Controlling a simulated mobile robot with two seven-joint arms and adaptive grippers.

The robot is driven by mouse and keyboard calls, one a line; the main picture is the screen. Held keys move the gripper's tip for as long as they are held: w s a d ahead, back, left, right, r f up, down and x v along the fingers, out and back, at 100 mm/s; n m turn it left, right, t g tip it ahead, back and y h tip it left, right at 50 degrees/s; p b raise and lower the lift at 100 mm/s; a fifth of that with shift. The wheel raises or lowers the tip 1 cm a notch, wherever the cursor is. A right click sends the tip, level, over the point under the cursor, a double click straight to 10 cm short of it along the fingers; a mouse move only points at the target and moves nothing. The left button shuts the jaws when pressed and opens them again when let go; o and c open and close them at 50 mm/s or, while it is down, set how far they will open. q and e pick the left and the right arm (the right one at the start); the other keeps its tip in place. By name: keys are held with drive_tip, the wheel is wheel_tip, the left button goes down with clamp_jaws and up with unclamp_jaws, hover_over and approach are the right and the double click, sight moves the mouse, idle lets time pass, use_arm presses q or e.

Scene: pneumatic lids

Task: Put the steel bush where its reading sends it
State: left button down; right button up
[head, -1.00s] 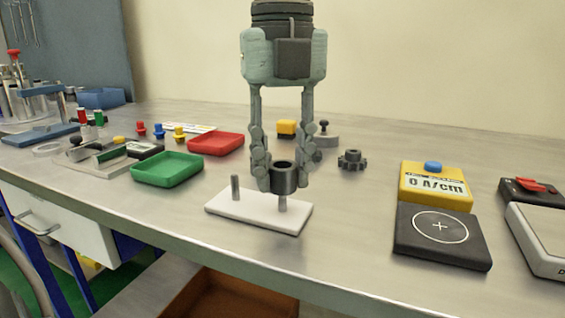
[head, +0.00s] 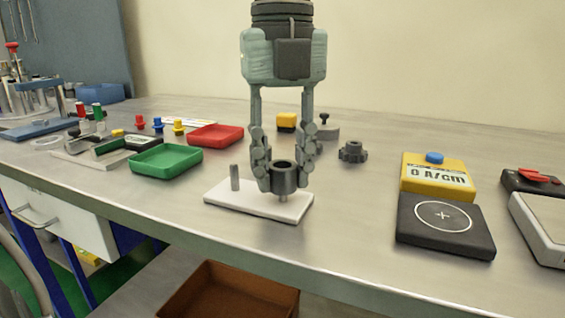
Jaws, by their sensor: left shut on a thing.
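My left gripper (head: 283,165) is shut on the steel bush (head: 284,179), a dark grey hollow cylinder held upright. The bush is over the right peg of a white two-peg plate (head: 258,203); the lower part of that peg shows beneath it. I cannot tell how far the peg reaches into the bush. The left peg (head: 234,176) is bare. A yellow meter (head: 437,178) with a blue button reads "0 A/cm"; its black pad (head: 445,224) with a white circle and cross is empty. A green tray (head: 166,159) and a red tray (head: 216,135) are empty. My right gripper is not in view.
A dark gear (head: 353,152), a grey weight with a knob (head: 325,130) and a yellow block (head: 286,121) stand behind. A scale (head: 545,220) is at the right edge. An orange-brown bin (head: 225,293) sits below the table's front edge.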

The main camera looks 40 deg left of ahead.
use_arm(q)
drive_tip(key=shift+f+b, duration=0.65)
drive_tip(key=shift+f, duration=0.15)
idle(0.4)
drive_tip(key=c, duration=0.6)
unclamp_jaws()
drive_tip(key=shift+c, duration=0.2)
drive_tip(key=shift+r+p, duration=2.55)
drive_tip(key=shift+r, duration=1)
drive_tip(key=shift+s+f, duration=0.1)
